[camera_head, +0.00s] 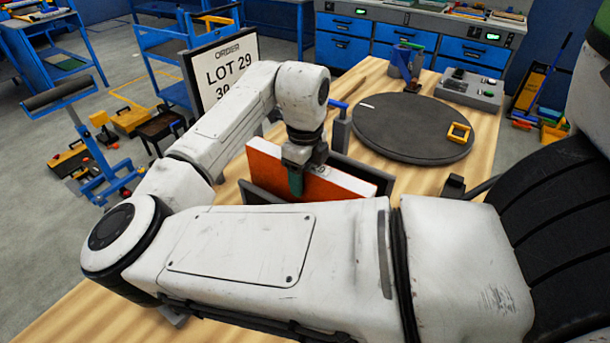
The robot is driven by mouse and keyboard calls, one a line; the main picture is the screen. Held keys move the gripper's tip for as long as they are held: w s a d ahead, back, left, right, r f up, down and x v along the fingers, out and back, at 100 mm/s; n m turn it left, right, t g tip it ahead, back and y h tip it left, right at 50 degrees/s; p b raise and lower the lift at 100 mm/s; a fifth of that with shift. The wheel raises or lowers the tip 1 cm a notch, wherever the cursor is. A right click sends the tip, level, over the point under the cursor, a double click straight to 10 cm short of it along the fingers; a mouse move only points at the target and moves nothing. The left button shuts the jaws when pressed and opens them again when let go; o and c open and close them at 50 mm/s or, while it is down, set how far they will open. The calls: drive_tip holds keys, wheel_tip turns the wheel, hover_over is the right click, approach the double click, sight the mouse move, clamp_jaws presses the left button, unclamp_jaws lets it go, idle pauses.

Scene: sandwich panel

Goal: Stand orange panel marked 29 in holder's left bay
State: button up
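The orange panel (268,172) stands upright with its pale top edge facing up. A small dark marking shows on that edge beside my gripper, too small to read surely. My gripper (299,172) points down over the top edge, with a green-padded finger against the near orange face. It looks shut on the panel; the far finger is hidden. Dark grey plates of the holder (362,170) show behind the panel, and another shows in front at its lower left. My forearm hides the panel's lower part and most of the holder, so I cannot tell which bay it is in.
An order board (221,72) reading LOT 29, its lower line partly covered, stands behind my arm. A dark round turntable (413,128) with a yellow square frame (458,132) lies to the right. A grey control box (470,90) sits behind it. Bare wooden tabletop (95,313) shows at lower left.

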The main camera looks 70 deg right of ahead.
drive_tip(key=o, duration=0.3)
wheel_tip(320, 180, up, 11)
drive_tip(key=shift+f+b, duration=0.1)
drive_tip(key=shift+b, duration=0.2)
idle(0.3)
idle(0.4)
